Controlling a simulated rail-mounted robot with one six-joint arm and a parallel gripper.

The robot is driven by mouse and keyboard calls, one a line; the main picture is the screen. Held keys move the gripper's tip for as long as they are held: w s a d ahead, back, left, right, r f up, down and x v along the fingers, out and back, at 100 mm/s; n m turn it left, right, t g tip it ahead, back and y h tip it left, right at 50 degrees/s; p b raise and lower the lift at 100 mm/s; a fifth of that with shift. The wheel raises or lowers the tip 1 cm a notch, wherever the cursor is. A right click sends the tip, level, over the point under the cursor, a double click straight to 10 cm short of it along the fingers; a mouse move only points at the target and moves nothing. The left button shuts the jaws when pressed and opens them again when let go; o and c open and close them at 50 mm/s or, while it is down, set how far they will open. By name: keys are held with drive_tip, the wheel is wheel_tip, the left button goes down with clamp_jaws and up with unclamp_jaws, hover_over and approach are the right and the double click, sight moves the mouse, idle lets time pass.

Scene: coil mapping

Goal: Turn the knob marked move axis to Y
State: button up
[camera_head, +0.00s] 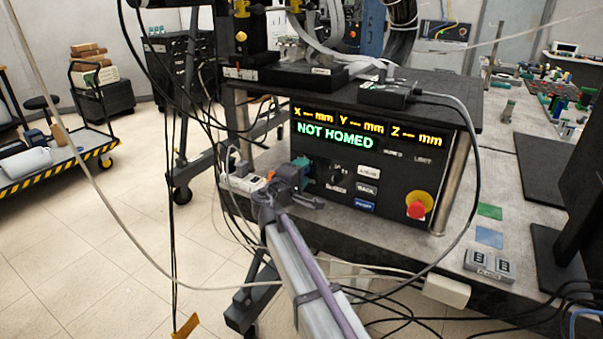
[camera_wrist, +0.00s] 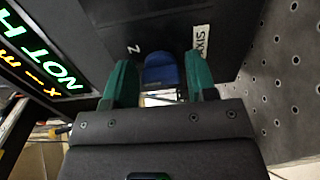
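The black control panel (camera_head: 400,187) shows "NOT HOMED" and X, Y and Z in mm on its display (camera_head: 335,137). In the wrist view, a blue knob (camera_wrist: 160,70) stands between the green fingers of my gripper (camera_wrist: 160,82). A narrow dark gap seems to show on each side, so the fingers look open around it. A "Z" mark (camera_wrist: 134,47) and a label ending in "AXIS" (camera_wrist: 201,43) are beside the knob. In the head view, my gripper (camera_head: 302,172) is at the panel's left part and hides the knob. The knob's pointer direction cannot be told.
Several buttons, including "BACK" (camera_head: 366,189), are right of my gripper. A red emergency stop (camera_head: 417,207) is at the panel's lower right. A power strip (camera_head: 243,182) and hanging cables are close to my arm on the left.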

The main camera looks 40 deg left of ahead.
drive_tip(key=shift+o, duration=1.1)
drive_tip(key=s+d, duration=0.1)
drive_tip(key=s, duration=0.9)
drive_tip(key=shift+s+d, duration=0.2)
drive_tip(key=shift+s, duration=0.15)
